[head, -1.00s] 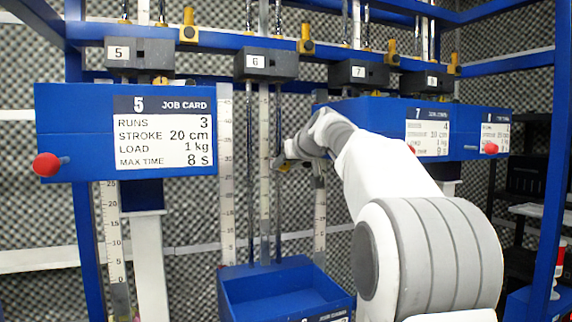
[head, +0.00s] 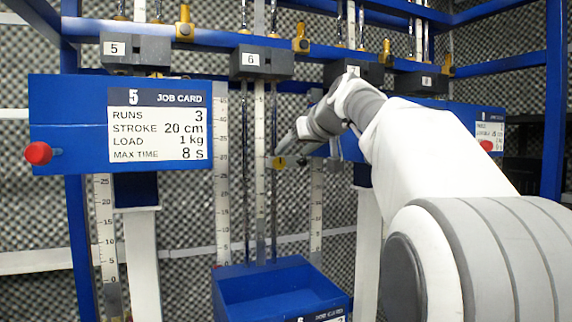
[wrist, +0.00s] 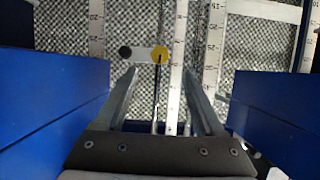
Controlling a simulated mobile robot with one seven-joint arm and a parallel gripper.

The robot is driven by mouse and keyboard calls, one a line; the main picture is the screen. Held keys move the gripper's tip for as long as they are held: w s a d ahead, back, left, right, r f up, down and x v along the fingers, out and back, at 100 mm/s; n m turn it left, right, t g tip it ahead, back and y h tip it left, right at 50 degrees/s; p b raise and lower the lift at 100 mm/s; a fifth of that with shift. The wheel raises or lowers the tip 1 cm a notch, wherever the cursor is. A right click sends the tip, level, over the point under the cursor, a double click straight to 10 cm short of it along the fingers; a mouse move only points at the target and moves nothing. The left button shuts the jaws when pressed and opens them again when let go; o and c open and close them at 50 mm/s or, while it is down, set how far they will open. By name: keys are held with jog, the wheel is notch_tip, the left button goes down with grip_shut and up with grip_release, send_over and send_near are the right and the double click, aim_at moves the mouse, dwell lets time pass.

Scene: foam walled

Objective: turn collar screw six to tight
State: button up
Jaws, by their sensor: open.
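Unit 6, with its numbered block (head: 262,62), hangs on the rail above two thin rods and a white scale. A yellow knob (head: 279,162) sits on the rods at mid height. In the wrist view the yellow knob (wrist: 158,53) is at the right end of a pale bar, with a black knob (wrist: 125,53) at its left end. My gripper (wrist: 160,72) is open, its fingers on either side of the rods, with the yellow knob just beyond the fingertips in the picture. Contact cannot be told.
A blue job card box for unit 5 (head: 60,115) with a red knob (head: 38,153) stands left. Another blue box (head: 455,115) is behind my arm at right. A blue open tray (head: 235,290) is below. In the wrist view blue walls (wrist: 50,95) flank my gripper.

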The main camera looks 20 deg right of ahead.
jog(key=b+v, duration=0.1)
jog(key=v, duration=0.7)
jog(key=shift+s, duration=0.1)
jog(key=s+a+f+g+y, duration=0.1)
jog(key=s+a+f+g, duration=0.35)
jog(key=a+f, duration=0.85)
jog(key=s+a+f+g+h, duration=0.1)
jog(key=s+f+g, duration=0.2)
jog(key=s+f, duration=1.9)
notch_tip(320, 180, down, 4)
jog(key=shift+r, duration=0.15)
jog(key=shift+g, duration=0.25)
